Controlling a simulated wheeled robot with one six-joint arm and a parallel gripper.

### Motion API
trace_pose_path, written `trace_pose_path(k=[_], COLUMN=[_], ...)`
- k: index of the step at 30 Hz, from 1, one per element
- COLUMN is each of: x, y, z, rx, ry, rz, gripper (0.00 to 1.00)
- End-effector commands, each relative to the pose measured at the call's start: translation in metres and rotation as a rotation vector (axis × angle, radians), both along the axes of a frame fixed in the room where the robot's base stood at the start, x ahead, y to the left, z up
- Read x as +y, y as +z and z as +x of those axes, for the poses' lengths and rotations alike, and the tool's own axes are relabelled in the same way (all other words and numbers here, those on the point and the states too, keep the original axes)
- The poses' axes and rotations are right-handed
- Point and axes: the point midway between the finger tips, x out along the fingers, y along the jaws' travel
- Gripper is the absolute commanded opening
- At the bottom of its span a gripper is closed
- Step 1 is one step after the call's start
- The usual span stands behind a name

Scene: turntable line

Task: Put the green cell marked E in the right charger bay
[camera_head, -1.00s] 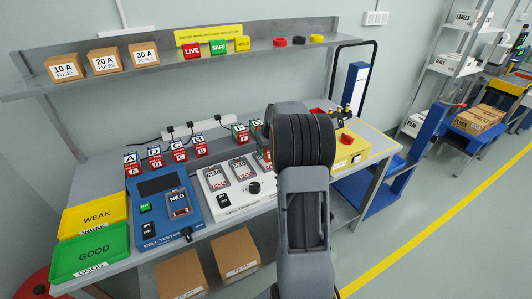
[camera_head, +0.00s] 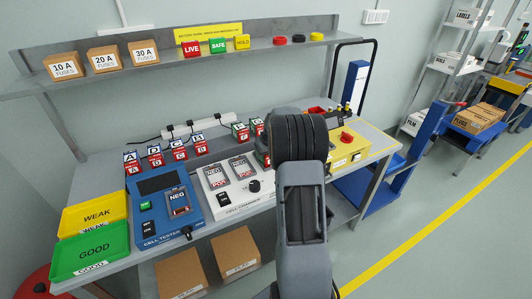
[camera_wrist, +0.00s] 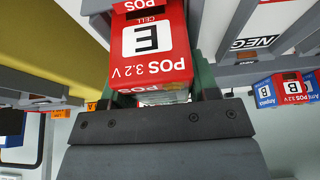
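In the wrist view the cell marked E (camera_wrist: 150,45) shows a red POS 3.2 V face, upside down in the picture, with green sides behind it. My gripper (camera_wrist: 160,92) has a finger on each side of it and is shut on it. In the head view my arm hides the gripper, and a small red part (camera_head: 262,158) shows beside the arm. The white cell charger (camera_head: 225,188) has two bays side by side; the right bay (camera_head: 243,168), with NEG and POS marks, looks empty. A NEG mark (camera_wrist: 255,43) shows right of the cell in the wrist view.
The blue cell tester (camera_head: 163,210) stands left of the charger. A yellow box with a red button (camera_head: 347,148) is at right. WEAK (camera_head: 95,212) and GOOD trays (camera_head: 92,245) are at left.

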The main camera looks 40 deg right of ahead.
Motion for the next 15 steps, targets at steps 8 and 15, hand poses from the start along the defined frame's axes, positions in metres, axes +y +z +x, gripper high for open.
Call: trace_pose_path(k=[8,15], x=[0.0000,0.0000], y=[0.0003,0.0027], z=[0.0000,0.0000], rx=[0.000,0.000], ry=[0.000,0.000], rz=[0.000,0.000], gripper=[0.79,0.79])
